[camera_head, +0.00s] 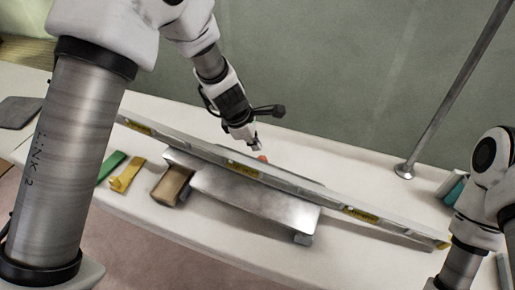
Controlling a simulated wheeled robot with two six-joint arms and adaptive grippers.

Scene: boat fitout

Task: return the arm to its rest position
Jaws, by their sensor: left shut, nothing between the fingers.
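My left arm comes in from the left and reaches over the white bench. Its gripper (254,144) is shut and empty, above the bench behind a long metal spirit level (300,186). A small orange-red thing (262,158) shows just below the fingertips; whether they touch it I cannot tell. My right arm shows at the right edge, but its gripper is out of view.
The level lies slantwise across a metal plate (255,200). A brown block (171,186), a yellow piece (125,176) and a green piece (111,166) lie at left. A metal pole (452,92) stands on the bench (345,158) at right.

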